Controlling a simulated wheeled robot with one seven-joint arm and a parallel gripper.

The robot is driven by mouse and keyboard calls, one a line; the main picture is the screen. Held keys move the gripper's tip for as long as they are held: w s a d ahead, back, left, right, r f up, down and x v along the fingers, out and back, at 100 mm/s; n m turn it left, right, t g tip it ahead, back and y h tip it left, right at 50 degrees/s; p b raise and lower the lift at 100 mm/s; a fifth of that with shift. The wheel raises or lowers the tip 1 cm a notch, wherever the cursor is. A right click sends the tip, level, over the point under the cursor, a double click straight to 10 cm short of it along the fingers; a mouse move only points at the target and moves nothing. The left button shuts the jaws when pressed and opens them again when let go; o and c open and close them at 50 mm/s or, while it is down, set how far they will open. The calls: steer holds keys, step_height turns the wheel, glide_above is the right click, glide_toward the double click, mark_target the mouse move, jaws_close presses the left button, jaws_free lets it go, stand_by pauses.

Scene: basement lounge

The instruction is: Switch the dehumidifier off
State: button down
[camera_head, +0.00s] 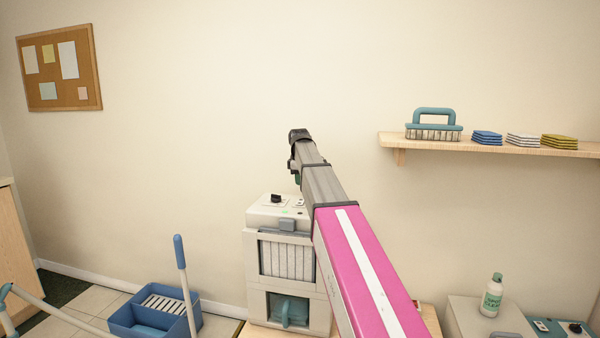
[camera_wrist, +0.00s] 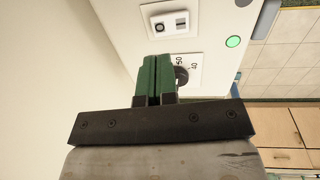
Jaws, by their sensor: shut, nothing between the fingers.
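The dehumidifier (camera_head: 255,258) is a pale box with a slatted front and a teal-handled bucket in its lower opening. The wrist view also shows a small plate with a switch (camera_wrist: 168,24), a lit green round light (camera_wrist: 233,42) and a dark dial (camera_wrist: 181,76) with number marks, partly hidden by my fingers. My gripper (camera_wrist: 157,62) is shut and empty, its green fingertips over the panel beside the dial; I cannot tell whether they touch.
A wall shelf (camera_head: 490,146) at the right holds a brush (camera_head: 434,131) and folded cloths. A blue mop bucket (camera_head: 140,318) stands on the floor at the left. A white bottle (camera_head: 491,297) stands on a box at lower right. The wall is close behind the dehumidifier.

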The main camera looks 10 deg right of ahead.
mark_target(300, 201)
steer(key=f, duration=0.7)
steer(key=shift+w+d, duration=0.15)
steer(key=shift+w, duration=0.25)
steer(key=shift+f, duration=0.15)
steer(key=shift+s, duration=0.1)
steer(key=shift+s+a+r, duration=0.3)
steer(key=shift+s, duration=0.3)
steer(key=shift+r, duration=0.1)
